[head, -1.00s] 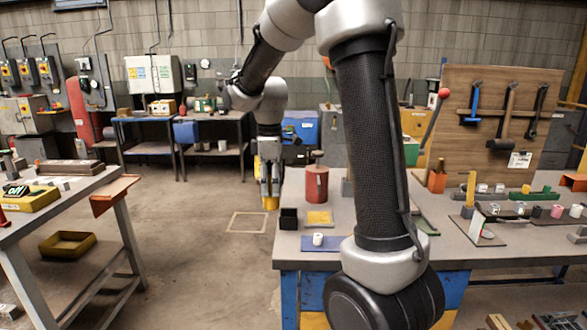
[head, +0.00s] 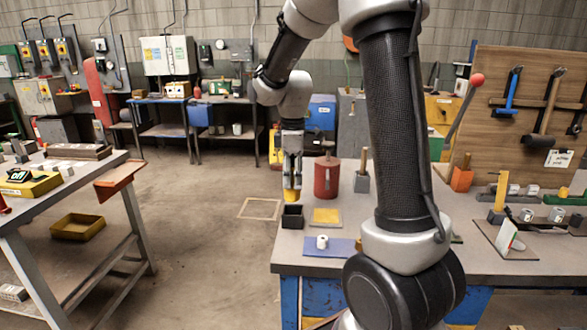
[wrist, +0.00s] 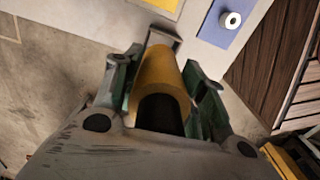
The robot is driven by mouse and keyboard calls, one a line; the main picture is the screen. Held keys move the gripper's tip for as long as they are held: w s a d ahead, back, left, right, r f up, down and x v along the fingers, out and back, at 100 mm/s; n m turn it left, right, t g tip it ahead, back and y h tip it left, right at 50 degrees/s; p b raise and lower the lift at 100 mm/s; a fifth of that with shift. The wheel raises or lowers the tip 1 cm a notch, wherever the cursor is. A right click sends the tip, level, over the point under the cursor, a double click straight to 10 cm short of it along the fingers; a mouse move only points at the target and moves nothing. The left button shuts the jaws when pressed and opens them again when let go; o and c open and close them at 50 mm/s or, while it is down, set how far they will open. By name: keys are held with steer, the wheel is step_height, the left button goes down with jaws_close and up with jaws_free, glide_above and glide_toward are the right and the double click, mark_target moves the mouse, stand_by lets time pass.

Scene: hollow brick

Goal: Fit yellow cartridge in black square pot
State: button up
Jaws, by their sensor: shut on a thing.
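My gripper (head: 292,181) is shut on the yellow cartridge (head: 292,195), which hangs below the fingers. In the wrist view the yellow cartridge (wrist: 166,75) lies between the two fingers, with a dark opening at its near end. The black square pot (head: 291,216) stands on the bench near its left edge. In the head view the cartridge is just above the pot, and I cannot tell whether it overlaps the opening. In the wrist view the cartridge hides most of the pot; a grey edge shows beyond its tip.
A yellow square plate (head: 326,217) lies right of the pot, and a red canister (head: 326,177) stands behind it. A white roll (head: 322,242) sits on a blue mat (head: 345,247) in front. Open floor lies left of the bench.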

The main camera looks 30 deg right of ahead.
mark_target(293, 164)
steer(key=shift+f, duration=1.05)
steer(key=shift+f, duration=0.2)
steer(key=shift+f, duration=0.3)
steer(key=shift+f, duration=2.7)
steer(key=o, duration=1.4)
steer(key=shift+c, duration=0.2)
steer(key=shift+r, duration=0.1)
step_height(293, 164, up, 12)
steer(key=shift+f, duration=0.1)
